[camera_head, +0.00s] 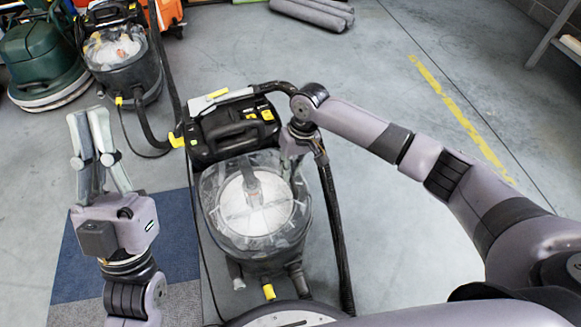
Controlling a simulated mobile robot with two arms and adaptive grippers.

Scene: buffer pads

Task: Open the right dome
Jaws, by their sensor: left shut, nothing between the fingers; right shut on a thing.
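The right dome (227,189) is a clear, rounded cover on the black floor machine in the middle of the head view. A white round part (253,213) shows through it. My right gripper (291,166) reaches over from the right and is shut at the dome's upper right edge. Its fingertips are small and partly hidden, so the exact grip is hard to see. The dome appears to sit on the machine. My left gripper (89,130) is shut and empty, pointing up, left of the machine and apart from it.
A similar machine with a clear dome (113,46) stands at the back left beside a green machine (42,60). A dark hose (335,240) runs along the right of the middle machine. Grey rolls (312,14) lie at the back. Floor at right is clear.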

